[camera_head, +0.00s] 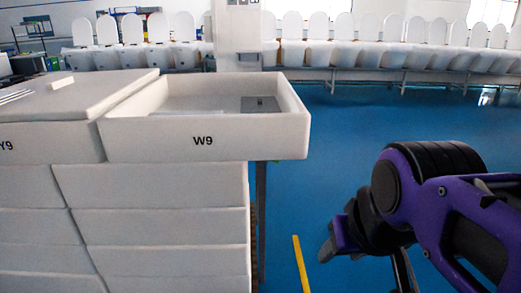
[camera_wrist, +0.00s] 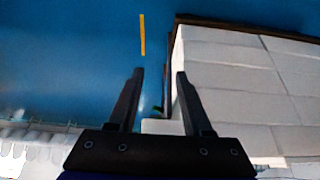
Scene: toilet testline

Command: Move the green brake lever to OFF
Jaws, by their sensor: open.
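No brake lever can be made out clearly. In the wrist view a small dark green piece (camera_wrist: 157,109) shows between the fingers, close to the pole beside the white stack; it is too small to tell whether it is the lever. My gripper (camera_wrist: 160,72) is open, its two dark fingers apart with nothing held between them. In the head view my purple and black arm reaches in from the right, over the blue floor and apart from the stack.
White stacked blocks (camera_head: 150,190) fill the left, topped by an open tray marked W9 (camera_head: 203,142) and a lid marked Y9 (camera_head: 70,95). A yellow strip (camera_head: 300,265) marks the blue floor (camera_head: 370,120). Rows of white toilets (camera_head: 390,55) stand behind.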

